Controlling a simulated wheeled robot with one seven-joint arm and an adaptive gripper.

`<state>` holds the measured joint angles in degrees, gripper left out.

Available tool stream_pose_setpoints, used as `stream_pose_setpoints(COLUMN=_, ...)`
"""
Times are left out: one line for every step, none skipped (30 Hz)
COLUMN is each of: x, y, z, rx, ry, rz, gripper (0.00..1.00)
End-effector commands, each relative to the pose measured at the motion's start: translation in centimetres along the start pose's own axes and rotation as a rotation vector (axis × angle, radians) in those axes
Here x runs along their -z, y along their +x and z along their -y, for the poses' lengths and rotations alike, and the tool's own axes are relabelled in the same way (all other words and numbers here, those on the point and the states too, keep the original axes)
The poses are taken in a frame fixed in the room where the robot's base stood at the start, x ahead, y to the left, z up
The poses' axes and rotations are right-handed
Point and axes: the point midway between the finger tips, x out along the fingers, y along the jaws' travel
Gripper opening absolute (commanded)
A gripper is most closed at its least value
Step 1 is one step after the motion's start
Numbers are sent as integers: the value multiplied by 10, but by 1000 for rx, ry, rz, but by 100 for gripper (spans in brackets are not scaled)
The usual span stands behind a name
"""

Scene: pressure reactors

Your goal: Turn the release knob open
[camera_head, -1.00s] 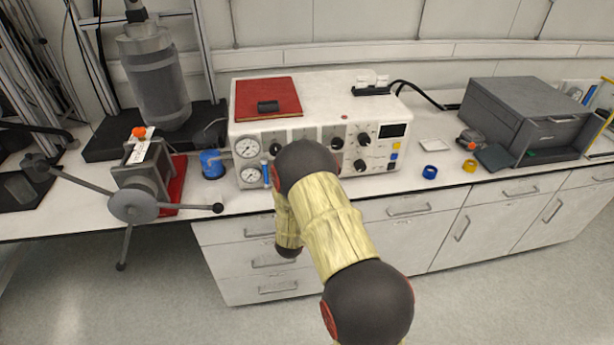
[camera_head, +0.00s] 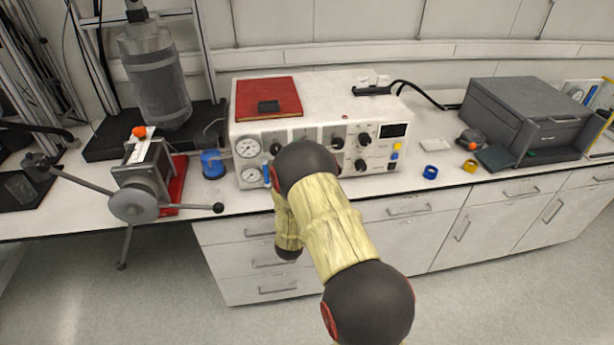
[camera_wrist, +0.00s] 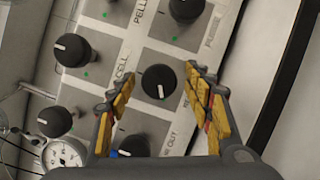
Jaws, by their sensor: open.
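A white control unit (camera_head: 335,100) with black knobs and two gauges stands on the bench in the head view. In the wrist view, a round black knob (camera_wrist: 158,82) with a white pointer line sits on the panel (camera_wrist: 160,50). The label beside it is partly hidden; only letters like "RE" show, so I cannot confirm it as the release knob. My gripper (camera_wrist: 157,76) is open, with yellow-padded fingers on either side of this knob. In the head view, my arm hides the gripper and this knob.
Other black knobs (camera_wrist: 72,50) and a gauge (camera_wrist: 65,153) lie close by on the panel. A hand-wheel press (camera_head: 135,200) stands left of the unit. A dark grey box (camera_head: 530,110) and two small rings (camera_head: 430,172) are to the right.

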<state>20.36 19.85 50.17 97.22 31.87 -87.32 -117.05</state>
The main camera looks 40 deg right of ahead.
Motion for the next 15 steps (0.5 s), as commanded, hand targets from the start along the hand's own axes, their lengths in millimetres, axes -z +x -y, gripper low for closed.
stream_pose_setpoints(x=1, y=-6, z=0, rx=1, ry=0, rz=-3, gripper=51)
stream_pose_setpoints(x=1, y=-11, z=0, rx=0, ry=0, rz=-3, gripper=51)
stream_pose_setpoints(x=1, y=-18, z=-1, rx=-1, ry=-1, rz=-3, gripper=51)
stream_pose_setpoints(x=1, y=-23, z=-1, rx=0, ry=-1, rz=-4, gripper=51)
stream_pose_setpoints(x=2, y=-29, z=0, rx=1, ry=-1, rz=-4, gripper=51)
stream_pose_setpoints(x=2, y=-38, z=0, rx=0, ry=-2, rz=-5, gripper=51)
stream_pose_setpoints(x=2, y=-45, z=0, rx=0, ry=-2, rz=-5, gripper=51)
stream_pose_setpoints(x=2, y=-51, z=0, rx=0, ry=-1, rz=-5, gripper=51)
stream_pose_setpoints(x=2, y=-59, z=0, rx=0, ry=-1, rz=-5, gripper=51)
stream_pose_setpoints(x=2, y=-66, z=0, rx=0, ry=-1, rz=-5, gripper=51)
stream_pose_setpoints(x=2, y=-71, z=0, rx=0, ry=-2, rz=-5, gripper=51)
stream_pose_setpoints(x=2, y=-78, z=0, rx=0, ry=-2, rz=-5, gripper=51)
stream_pose_setpoints(x=2, y=-84, z=0, rx=0, ry=-2, rz=-5, gripper=51)
stream_pose_setpoints(x=2, y=-88, z=0, rx=0, ry=-2, rz=-4, gripper=51)
stream_pose_setpoints(x=1, y=-94, z=0, rx=0, ry=-1, rz=-4, gripper=51)
